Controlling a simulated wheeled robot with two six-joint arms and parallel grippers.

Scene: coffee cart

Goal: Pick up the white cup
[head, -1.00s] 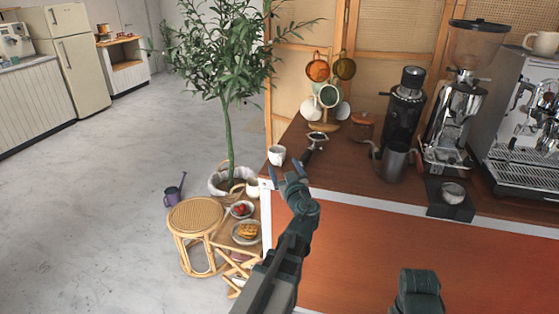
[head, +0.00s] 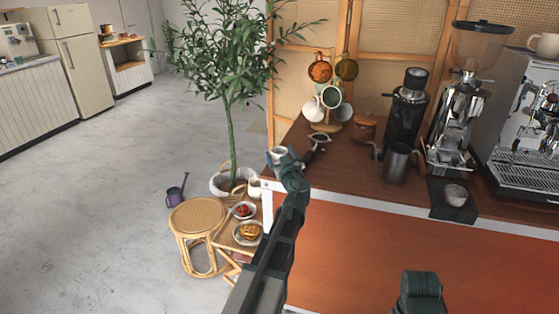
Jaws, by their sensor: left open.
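The white cup (head: 278,152) stands upright at the left end of the wooden counter. Its lower part is hidden behind my left gripper (head: 283,160). My left gripper is open and its fingers are at the cup, but the picture is too small to tell whether they touch it or pass around it. My right arm (head: 419,292) shows only as a dark link at the bottom edge, and its gripper cannot be seen.
A portafilter (head: 316,145) lies just right of the cup. A mug tree (head: 328,105) stands behind it, with a steel pitcher (head: 397,163) and grinder (head: 407,105) further right. A plant (head: 232,130) and rattan stool (head: 198,222) are left of the counter (head: 350,172).

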